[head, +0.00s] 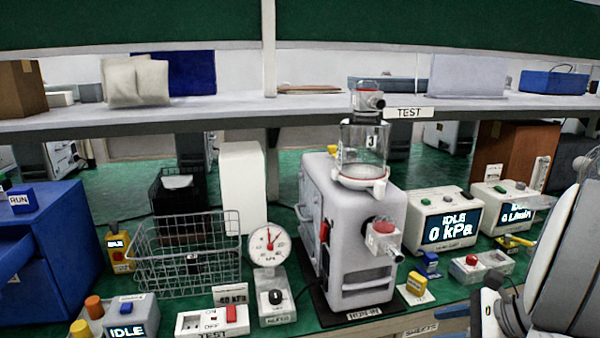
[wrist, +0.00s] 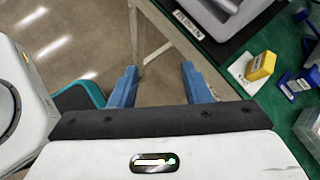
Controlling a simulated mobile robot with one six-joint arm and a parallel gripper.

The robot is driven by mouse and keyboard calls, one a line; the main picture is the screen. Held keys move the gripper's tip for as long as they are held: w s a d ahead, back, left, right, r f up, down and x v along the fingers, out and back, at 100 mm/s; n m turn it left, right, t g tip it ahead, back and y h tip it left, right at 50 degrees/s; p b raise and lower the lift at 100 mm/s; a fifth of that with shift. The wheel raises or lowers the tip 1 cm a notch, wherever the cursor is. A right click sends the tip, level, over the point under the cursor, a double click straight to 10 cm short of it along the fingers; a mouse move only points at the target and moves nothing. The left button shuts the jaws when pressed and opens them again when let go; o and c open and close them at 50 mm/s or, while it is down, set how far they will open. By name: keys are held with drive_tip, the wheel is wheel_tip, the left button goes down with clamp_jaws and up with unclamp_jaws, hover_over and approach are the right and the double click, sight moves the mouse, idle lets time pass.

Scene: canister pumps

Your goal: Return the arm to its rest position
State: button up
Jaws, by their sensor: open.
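My gripper (wrist: 158,72) shows in the wrist view with its two blue fingers apart and nothing between them. It hangs over the floor beside the front edge of the green bench. The grey pump unit (head: 375,225) stands on a black mat at the middle of the bench, with a clear canister (head: 362,150) marked 3 on top.
A wire basket (head: 188,262), a dial gauge (head: 269,246) and a blue bin (head: 45,250) stand left of the pump. A yellow block (wrist: 261,66) lies near the bench edge. Open floor (wrist: 85,40) shows left of the bench.

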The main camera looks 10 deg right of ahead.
drive_tip(key=s+a+r+n+g+h+p, duration=0.2)
drive_tip(key=s+a+r+n+h+p, duration=0.1)
drive_tip(key=a+n, duration=0.7)
drive_tip(key=s+a+r+n+g+h+p, duration=0.2)
drive_tip(key=a+r+n+p, duration=0.4)
drive_tip(key=n, duration=0.7)
drive_tip(key=s+a+r+h, duration=0.1)
drive_tip(key=a+r+h, duration=0.1)
drive_tip(key=a, duration=0.2)
drive_tip(key=shift+s+n+h+p, duration=0.2)
drive_tip(key=shift+n+h+p, duration=0.1)
drive_tip(key=shift+h+p, duration=0.1)
drive_tip(key=shift+c, duration=0.4)
drive_tip(key=shift+c, duration=0.3)
